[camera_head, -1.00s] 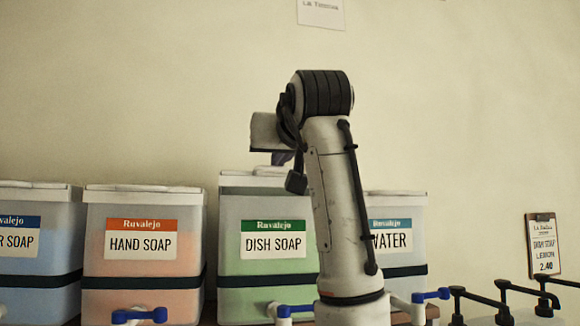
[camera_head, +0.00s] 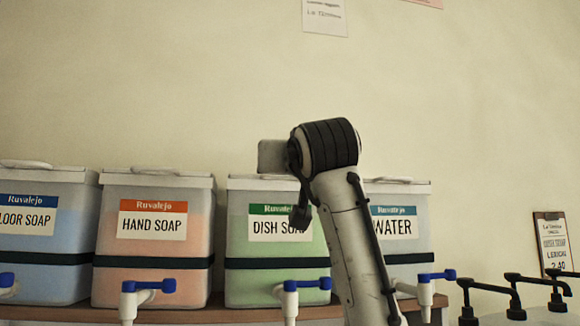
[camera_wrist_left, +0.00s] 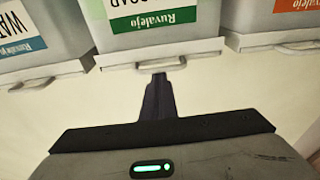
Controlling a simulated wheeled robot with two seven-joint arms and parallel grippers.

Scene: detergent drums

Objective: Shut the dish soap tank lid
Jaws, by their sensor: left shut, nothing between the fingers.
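The dish soap tank (camera_head: 275,270) has a green label and holds green liquid. Its white lid (camera_head: 244,183) lies flat on the rim, level with the neighbouring lids, and looks closed. My arm hides the lid's right part. In the left wrist view the tanks appear upside down, and the dish soap lid (camera_wrist_left: 195,49) shows with its handle (camera_wrist_left: 142,65). My left gripper (camera_wrist_left: 158,78) is shut and empty, its tips at the handle's edge; I cannot tell whether they touch. My right gripper is out of view.
The hand soap tank (camera_head: 152,255) stands left of the dish soap, the floor soap tank (camera_head: 42,265) farther left, and the water tank (camera_head: 405,255) to the right. Blue-handled taps (camera_head: 150,286) project in front. Black pumps (camera_head: 515,296) stand at right.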

